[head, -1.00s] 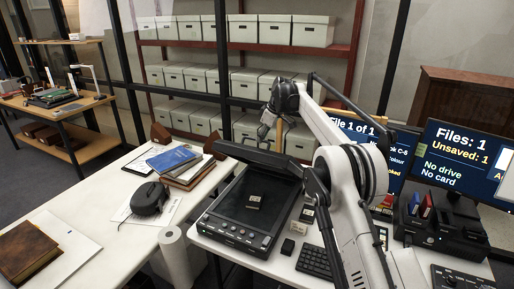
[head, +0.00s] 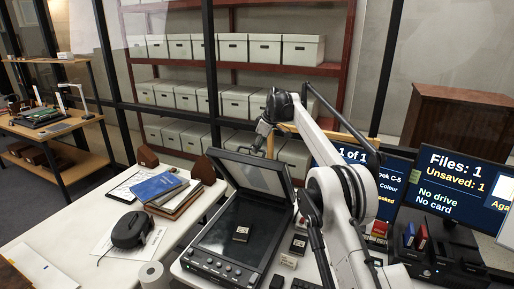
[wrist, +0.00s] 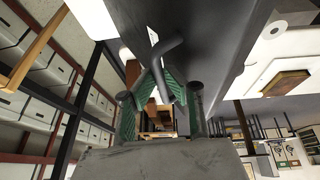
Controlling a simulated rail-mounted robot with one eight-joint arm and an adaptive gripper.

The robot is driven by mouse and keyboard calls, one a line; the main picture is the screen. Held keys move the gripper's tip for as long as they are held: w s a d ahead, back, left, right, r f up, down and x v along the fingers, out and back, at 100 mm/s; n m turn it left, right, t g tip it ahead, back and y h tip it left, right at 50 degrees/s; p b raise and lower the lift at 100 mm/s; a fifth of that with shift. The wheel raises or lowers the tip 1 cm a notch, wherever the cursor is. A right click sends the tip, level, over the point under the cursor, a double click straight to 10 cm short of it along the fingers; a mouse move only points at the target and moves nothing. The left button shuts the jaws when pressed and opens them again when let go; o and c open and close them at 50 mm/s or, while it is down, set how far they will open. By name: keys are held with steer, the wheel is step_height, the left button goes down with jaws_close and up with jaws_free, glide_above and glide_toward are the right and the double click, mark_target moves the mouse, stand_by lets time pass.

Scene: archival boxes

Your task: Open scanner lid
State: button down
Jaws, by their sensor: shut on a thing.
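The scanner (head: 215,262) is a black flatbed on the white table, with a row of buttons along its front. Its lid (head: 250,176) is tilted up well off the glass, pale underside showing. A small dark item with a white label (head: 241,234) lies on the glass. My gripper (head: 258,146) is at the lid's upper edge. In the wrist view, my green-padded fingers (wrist: 162,92) are closed around a dark bent handle (wrist: 168,46) beside the dark lid (wrist: 222,45). The exact contact is partly hidden.
Left of the scanner are stacked books (head: 162,188), a black rounded device (head: 133,230) and a paper roll (head: 151,274). Monitors (head: 455,185) and a black dock stand right. Shelves of white boxes (head: 250,46) are behind.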

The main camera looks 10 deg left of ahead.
steer(key=c, duration=2.1)
jaws_free()
steer(key=shift+w+d+f, duration=0.2)
steer(key=shift+d+f, duration=0.1)
steer(key=shift+f, duration=0.05)
steer(key=o, duration=0.3)
steer(key=shift+w+f, duration=0.15)
steer(key=shift+w, duration=0.2)
steer(key=shift+s+a+r, duration=0.1)
steer(key=shift+s+r, duration=0.15)
steer(key=shift+s, duration=0.05)
steer(key=shift+r, duration=0.4)
steer(key=v, duration=1.1)
steer(key=shift+r, duration=0.1)
steer(key=shift+d, duration=0.25)
